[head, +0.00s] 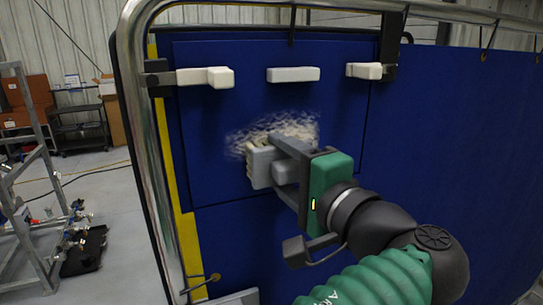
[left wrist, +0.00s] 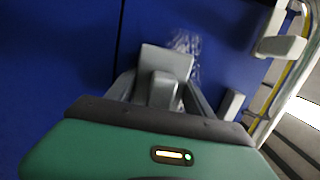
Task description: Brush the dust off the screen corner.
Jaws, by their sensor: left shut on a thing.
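The screen (head: 230,115) is a blue panel in a rounded metal frame. A patch of whitish dust (head: 300,128) lies on its upper left part; it also shows in the left wrist view (left wrist: 187,45). My left gripper (head: 275,165) is shut on a grey brush (head: 260,168) with a blocky head and handle. The brush head is at the lower edge of the dust, close to the panel; I cannot tell if it touches. In the left wrist view the brush (left wrist: 165,62) sits between the fingers, its bristles hidden. My right gripper is not in view.
Three white blocks, left (head: 205,77), middle (head: 293,74) and right (head: 364,71), are in a row above the dust. The metal frame (head: 150,150) bounds the left side. A metal rack (head: 30,170) stands on the floor at far left. The panel right of my arm is clear.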

